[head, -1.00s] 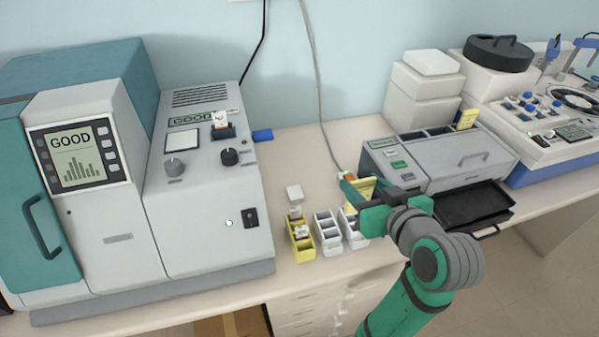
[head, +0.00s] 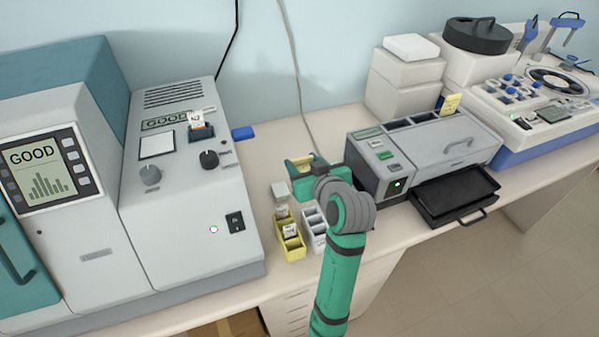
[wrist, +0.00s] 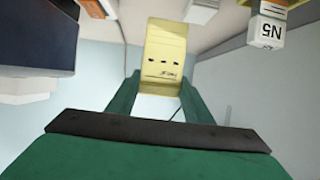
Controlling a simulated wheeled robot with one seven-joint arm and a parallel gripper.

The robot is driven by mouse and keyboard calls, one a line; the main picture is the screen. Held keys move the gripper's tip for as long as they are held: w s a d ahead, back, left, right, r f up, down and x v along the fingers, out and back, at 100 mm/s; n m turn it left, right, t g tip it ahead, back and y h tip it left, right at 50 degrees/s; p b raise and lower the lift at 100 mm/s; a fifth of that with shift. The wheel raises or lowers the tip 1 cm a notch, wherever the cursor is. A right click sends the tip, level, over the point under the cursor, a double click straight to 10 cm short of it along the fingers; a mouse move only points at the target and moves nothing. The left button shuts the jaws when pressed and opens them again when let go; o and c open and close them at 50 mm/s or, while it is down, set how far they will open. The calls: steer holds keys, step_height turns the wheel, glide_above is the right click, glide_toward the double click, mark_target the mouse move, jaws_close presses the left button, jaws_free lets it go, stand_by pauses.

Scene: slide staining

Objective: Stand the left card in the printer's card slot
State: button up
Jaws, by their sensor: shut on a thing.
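My gripper (head: 304,165) is shut on a pale yellow card (wrist: 164,60), which stands out between the two fingertips in the wrist view. It has dark print on its face. In the head view the card shows only partly among the green fingers, over the bench left of the grey printer (head: 440,143). The printer has dark openings along its top. Another yellow card (head: 452,103) stands upright at its back right. My wrist hides part of the bench in front of the card.
A yellow rack (head: 291,245) and a white rack (head: 316,238) stand just left of and behind my arm. A black tray (head: 455,195) juts from the printer's front. A large grey machine (head: 185,215) fills the left. White boxes (head: 405,75) stand behind the printer.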

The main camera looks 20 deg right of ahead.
mark_target(301, 170)
steer(key=shift+w+f, duration=0.4)
steer(key=shift+f, duration=0.15)
steer(key=f, duration=0.3)
steer(key=shift+w, duration=0.4)
steer(key=shift+d+f, duration=0.15)
steer(key=shift+f, duration=0.3)
steer(key=shift+a, duration=0.2)
steer(key=o, duration=1)
steer(key=shift+a, duration=0.1)
steer(key=shift+o, duration=0.2)
steer(key=shift+s, duration=0.1)
